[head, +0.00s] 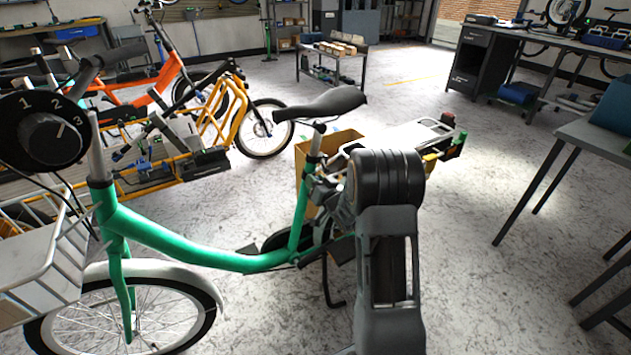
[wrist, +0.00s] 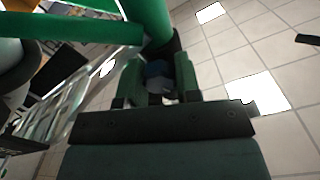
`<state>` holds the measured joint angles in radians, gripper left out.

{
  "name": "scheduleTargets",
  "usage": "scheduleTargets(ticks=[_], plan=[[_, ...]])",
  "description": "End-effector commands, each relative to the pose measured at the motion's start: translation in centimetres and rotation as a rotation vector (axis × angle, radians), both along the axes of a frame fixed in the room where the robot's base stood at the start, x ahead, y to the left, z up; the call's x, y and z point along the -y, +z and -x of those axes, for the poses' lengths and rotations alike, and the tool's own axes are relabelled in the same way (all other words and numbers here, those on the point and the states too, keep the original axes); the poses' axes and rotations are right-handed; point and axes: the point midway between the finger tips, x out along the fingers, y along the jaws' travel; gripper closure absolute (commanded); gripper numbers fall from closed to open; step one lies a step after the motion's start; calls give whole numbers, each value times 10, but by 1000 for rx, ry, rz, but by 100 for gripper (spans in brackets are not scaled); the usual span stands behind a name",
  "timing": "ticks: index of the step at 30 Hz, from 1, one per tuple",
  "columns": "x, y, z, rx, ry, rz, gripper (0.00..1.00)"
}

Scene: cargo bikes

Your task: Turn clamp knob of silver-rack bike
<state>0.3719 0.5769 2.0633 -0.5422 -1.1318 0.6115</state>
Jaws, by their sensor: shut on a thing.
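The green bike (head: 180,250) stands across the head view, with a black saddle (head: 320,103) and a silver rack (head: 405,137) behind it. In the wrist view my gripper (wrist: 157,64) is shut on a small blue-grey knob (wrist: 157,70) close below a thick green tube (wrist: 148,22). Much of the knob is hidden between the two fingers. Silver bars, seemingly the rack (wrist: 72,103), run along the left of the wrist view.
A black dial (head: 44,133) marked 1, 2, 3 is on the bike's handlebar at left. An orange bike (head: 140,92) and a yellow-framed bike (head: 232,105) stand behind. A grey table (head: 600,140) is at right. The floor between is clear.

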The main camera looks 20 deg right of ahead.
Motion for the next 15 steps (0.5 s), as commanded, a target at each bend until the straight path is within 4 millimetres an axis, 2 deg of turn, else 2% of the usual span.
scheduleTargets(ticks=[15], plan=[[0, 0, 0, -10, 1, -88, 93]])
